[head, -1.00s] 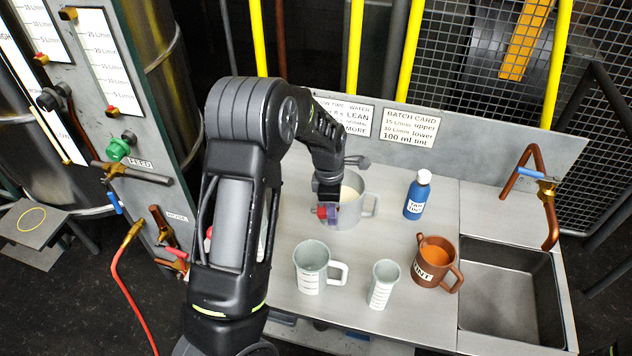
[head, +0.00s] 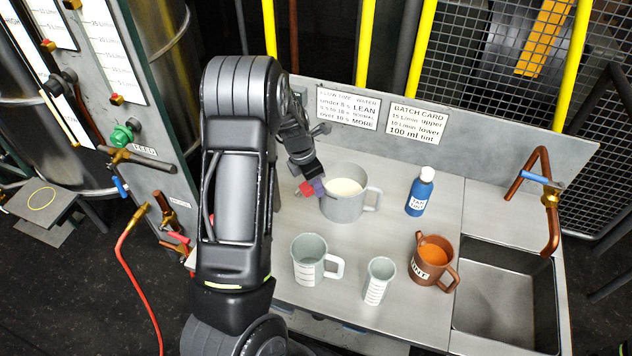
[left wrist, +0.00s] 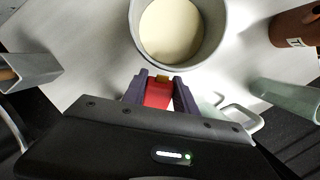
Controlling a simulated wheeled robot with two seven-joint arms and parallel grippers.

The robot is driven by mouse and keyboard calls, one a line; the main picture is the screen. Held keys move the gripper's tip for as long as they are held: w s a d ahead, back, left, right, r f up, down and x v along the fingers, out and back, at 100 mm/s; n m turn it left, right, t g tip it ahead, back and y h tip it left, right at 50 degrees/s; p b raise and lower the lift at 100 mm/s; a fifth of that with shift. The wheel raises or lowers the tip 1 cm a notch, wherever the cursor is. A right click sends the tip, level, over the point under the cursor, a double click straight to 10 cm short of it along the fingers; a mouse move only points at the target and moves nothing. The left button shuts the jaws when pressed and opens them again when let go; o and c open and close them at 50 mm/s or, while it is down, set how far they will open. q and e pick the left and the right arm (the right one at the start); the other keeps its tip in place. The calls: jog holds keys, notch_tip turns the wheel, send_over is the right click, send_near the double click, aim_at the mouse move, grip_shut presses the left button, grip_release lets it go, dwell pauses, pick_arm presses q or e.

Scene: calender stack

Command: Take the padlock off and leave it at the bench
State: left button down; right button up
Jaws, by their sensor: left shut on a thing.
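My left gripper (head: 314,188) is shut on the red padlock (head: 305,188), just left of the large grey mug of pale liquid. In the left wrist view the padlock (left wrist: 158,93) sits between the two dark fingers, with a small brass-coloured part at its far end near the mug's rim. Its shackle cannot be made out. The grey bench (head: 394,224) lies below; I cannot tell whether the padlock touches it. My right gripper is not in view.
The large grey mug (head: 342,208) is close beside the left gripper. A grey jug (head: 307,262), a small beaker (head: 378,282), an orange-filled copper mug (head: 430,262) and a blue bottle (head: 419,195) stand on the bench. A sink (head: 500,290) is at right, a valve panel (head: 150,110) at left.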

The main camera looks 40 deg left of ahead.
pick_arm(q)
jog(key=shift+w+f, duration=0.1)
jog(key=shift+w, duration=0.05)
jog(key=b+x, duration=0.1)
jog(key=x, duration=0.1)
jog(key=s+b+x, duration=0.1)
jog(key=b+x, duration=0.3)
jog(key=shift+s+a+f, duration=0.15)
jog(key=shift+a+f, duration=0.1)
jog(key=shift+f, duration=0.35)
jog(key=shift+f+b, duration=0.6)
jog(key=shift+f, duration=0.15)
jog(key=shift+s+b+x, duration=0.25)
jog(key=shift+b+x, duration=0.6)
jog(key=shift+x, duration=0.25)
jog(key=shift+a, duration=0.15)
jog(key=c, duration=0.9)
grip_release()
jog(key=shift+o, duration=0.3)
